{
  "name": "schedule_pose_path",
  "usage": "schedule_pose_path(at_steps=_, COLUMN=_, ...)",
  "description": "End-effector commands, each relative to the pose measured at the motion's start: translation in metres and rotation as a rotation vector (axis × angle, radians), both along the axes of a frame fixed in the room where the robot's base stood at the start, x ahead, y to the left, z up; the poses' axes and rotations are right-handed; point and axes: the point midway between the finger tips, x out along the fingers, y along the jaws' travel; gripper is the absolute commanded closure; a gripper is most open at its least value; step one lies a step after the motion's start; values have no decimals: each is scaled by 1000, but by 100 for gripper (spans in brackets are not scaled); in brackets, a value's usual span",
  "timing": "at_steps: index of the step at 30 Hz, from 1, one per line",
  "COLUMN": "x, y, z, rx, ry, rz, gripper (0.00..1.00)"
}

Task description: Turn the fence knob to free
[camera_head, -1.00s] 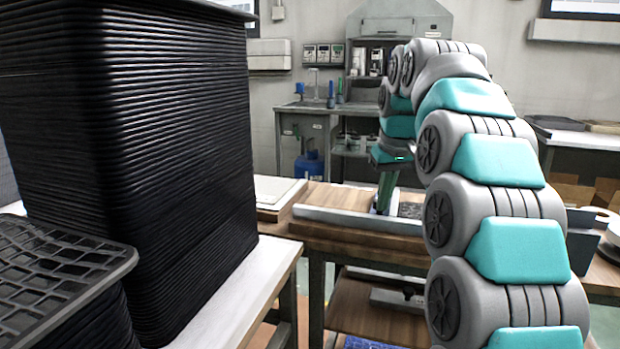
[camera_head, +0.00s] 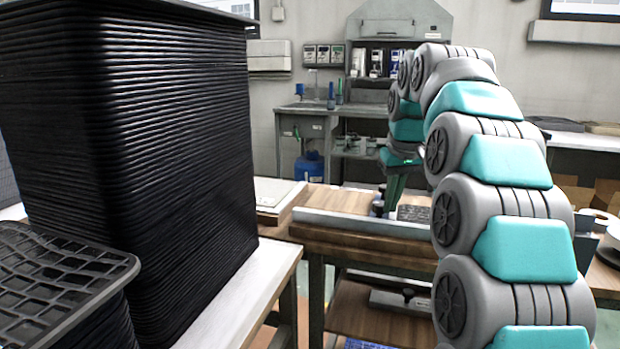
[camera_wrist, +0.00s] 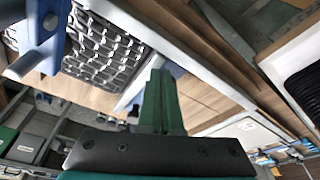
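The fence is a long pale metal bar (camera_head: 345,219) along the front of the wooden bench in the head view. A small dark upright piece, which looks like the fence knob (camera_head: 378,203), stands by the bar. My gripper (camera_head: 392,205) has green fingers and points down just right of this piece, close to the bar. In the wrist view my gripper (camera_wrist: 161,75) shows its green fingers side by side with no clear gap. A small dark piece (camera_wrist: 132,111) shows left of the fingers, apart from them in the picture. I cannot tell which way the knob is turned.
A tall stack of black trays (camera_head: 130,120) stands at the left on a white-topped table (camera_head: 240,300). A black grid tray (camera_head: 60,280) lies in front of it. In the wrist view a patterned dark tray panel (camera_wrist: 105,50) and a blue part (camera_wrist: 45,40) are at upper left.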

Motion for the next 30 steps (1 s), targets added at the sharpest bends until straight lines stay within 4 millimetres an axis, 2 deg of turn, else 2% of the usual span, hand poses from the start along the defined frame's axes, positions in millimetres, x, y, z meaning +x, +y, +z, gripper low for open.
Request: schedule_pose_path(at_steps=30, x=-7, y=-4, z=0, rx=0, ry=0, rz=0, gripper=100)
